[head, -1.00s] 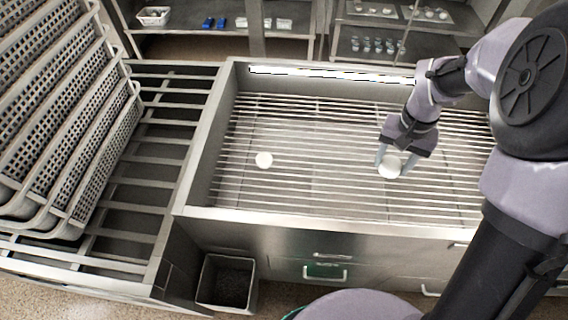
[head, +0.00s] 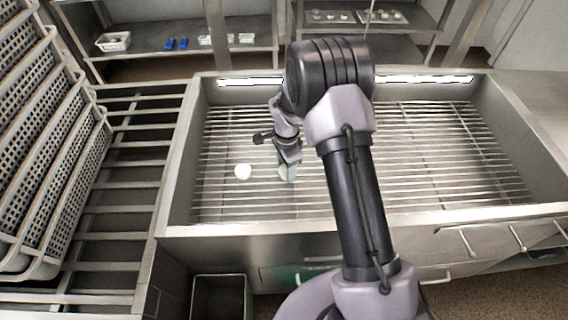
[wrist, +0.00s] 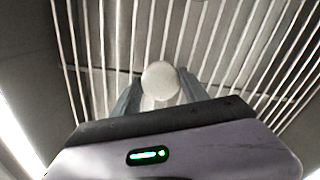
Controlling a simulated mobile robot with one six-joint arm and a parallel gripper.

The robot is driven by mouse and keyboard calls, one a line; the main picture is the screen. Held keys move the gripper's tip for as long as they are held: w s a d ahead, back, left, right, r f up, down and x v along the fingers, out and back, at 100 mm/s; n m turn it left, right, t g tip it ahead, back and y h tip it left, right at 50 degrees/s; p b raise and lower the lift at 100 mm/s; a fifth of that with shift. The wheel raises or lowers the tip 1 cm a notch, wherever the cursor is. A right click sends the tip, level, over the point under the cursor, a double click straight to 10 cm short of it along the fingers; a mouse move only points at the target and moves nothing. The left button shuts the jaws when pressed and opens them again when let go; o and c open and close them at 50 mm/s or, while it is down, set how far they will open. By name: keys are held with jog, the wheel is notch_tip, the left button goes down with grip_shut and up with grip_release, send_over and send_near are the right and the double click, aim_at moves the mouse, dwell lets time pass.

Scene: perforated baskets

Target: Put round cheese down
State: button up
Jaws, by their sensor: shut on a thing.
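A white round cheese (wrist: 160,80) is between the two fingers of my gripper (wrist: 158,92) in the wrist view, with the bars of the rack behind it. In the head view my gripper (head: 287,174) is over the left part of the slatted rack, and the held cheese (head: 284,173) is mostly hidden behind a finger. I cannot tell whether it touches the bars. A second white round cheese (head: 243,171) lies on the rack just left of my gripper, a small gap apart.
The rack sits in a steel basin (head: 180,178) with raised walls. Perforated baskets (head: 52,190) are stacked on a slatted bench (head: 140,190) at the left. A bin (head: 220,297) stands below the front edge. The rack's right part is clear.

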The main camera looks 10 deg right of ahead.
jog(key=w, duration=0.4)
jog(key=w+a+f+b, duration=0.1)
jog(key=w, duration=0.1)
jog(key=shift+w, duration=0.3)
jog(key=shift+w+f+b, duration=0.2)
jog(key=shift+b, duration=0.1)
jog(key=shift+f+b, duration=0.6)
jog(key=shift+f, duration=0.75)
jog(key=shift+f, duration=0.25)
jog(key=o, duration=1.4)
jog(key=shift+r, duration=0.1)
